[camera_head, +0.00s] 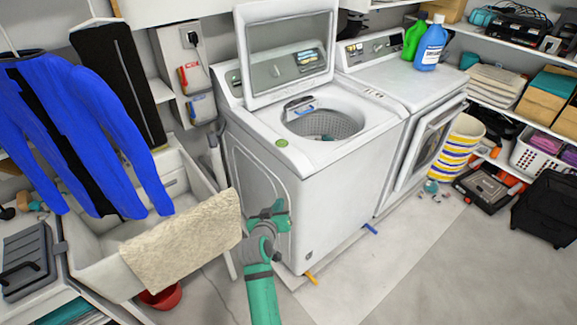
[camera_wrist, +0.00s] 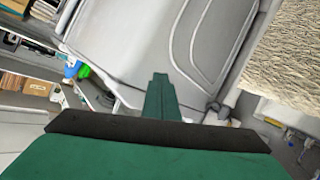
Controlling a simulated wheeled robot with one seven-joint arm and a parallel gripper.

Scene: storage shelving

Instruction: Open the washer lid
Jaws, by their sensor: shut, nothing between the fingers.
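The white top-loading washer (camera_head: 318,205) stands in the middle of the head view. Its lid (camera_head: 285,53) is raised upright, with a glass window in it. The round metal drum (camera_head: 325,123) shows in the open top. My gripper (camera_head: 268,211) is green and grey, shut and empty, in front of the washer's left side panel and below its top. In the wrist view my gripper (camera_wrist: 160,80) shows as a narrow closed tip, with the washer's side panel (camera_wrist: 150,45) beyond it. I cannot tell whether the tip touches the panel.
A dryer (camera_head: 400,75) with two detergent bottles (camera_head: 429,48) on top stands right of the washer. A utility sink (camera_head: 105,270) with a beige towel (camera_head: 183,245) over its edge is close on the left. Floor (camera_head: 420,270) at the front right is clear.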

